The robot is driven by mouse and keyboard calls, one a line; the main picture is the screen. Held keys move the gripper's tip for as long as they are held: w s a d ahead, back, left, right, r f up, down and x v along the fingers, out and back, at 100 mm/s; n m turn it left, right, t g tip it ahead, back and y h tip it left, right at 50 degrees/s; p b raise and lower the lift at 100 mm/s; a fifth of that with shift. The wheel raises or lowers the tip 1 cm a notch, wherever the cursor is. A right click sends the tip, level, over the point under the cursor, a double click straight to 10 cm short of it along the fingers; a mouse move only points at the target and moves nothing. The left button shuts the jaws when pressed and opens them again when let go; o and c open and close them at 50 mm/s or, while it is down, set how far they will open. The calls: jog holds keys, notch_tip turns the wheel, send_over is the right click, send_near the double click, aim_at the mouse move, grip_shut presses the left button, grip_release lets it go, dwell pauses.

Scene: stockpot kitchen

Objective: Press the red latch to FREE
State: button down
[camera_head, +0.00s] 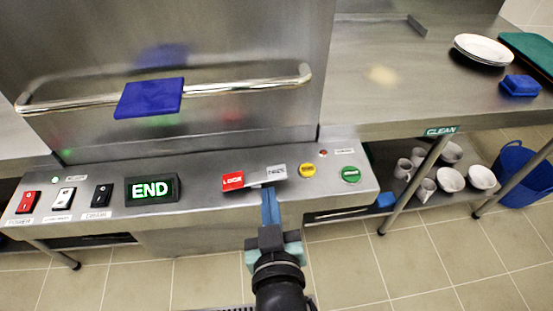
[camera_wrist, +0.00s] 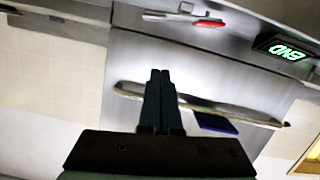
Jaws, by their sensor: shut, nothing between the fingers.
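The latch is a rocker on the steel control panel, with a red left half (camera_head: 232,181) that seems to read LOCK and a pale right half (camera_head: 275,171) whose small lettering is hard to read. In the wrist view the red half (camera_wrist: 208,23) shows at the top, with the pale part beside it. My gripper (camera_head: 268,190) is shut and empty. Its blue-grey fingertips are just in front of the latch's right half; I cannot tell whether they touch it. The closed fingers also show in the wrist view (camera_wrist: 160,73).
A yellow button (camera_head: 307,170) and a green button (camera_head: 351,174) are close to the right. A lit END display (camera_head: 151,189) and rocker switches (camera_head: 63,198) are to the left. A handle bar (camera_head: 225,88) with a blue plate (camera_head: 149,98) crosses the door above.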

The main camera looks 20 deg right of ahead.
jog(key=shift+s+d, duration=0.1)
jog(key=shift+s, duration=0.15)
jog(key=shift+w, duration=0.15)
send_over(271, 179)
jog(key=s+a, duration=0.1)
jog(key=s, duration=0.1)
notch_tip(271, 179, down, 2)
jog(key=shift+a+f, duration=0.1)
jog(key=shift+a, duration=0.05)
jog(key=f, duration=0.3)
jog(key=shift+w+d+f+b, duration=0.1)
jog(key=shift+w+d+b, duration=0.25)
jog(key=shift+f, duration=0.5)
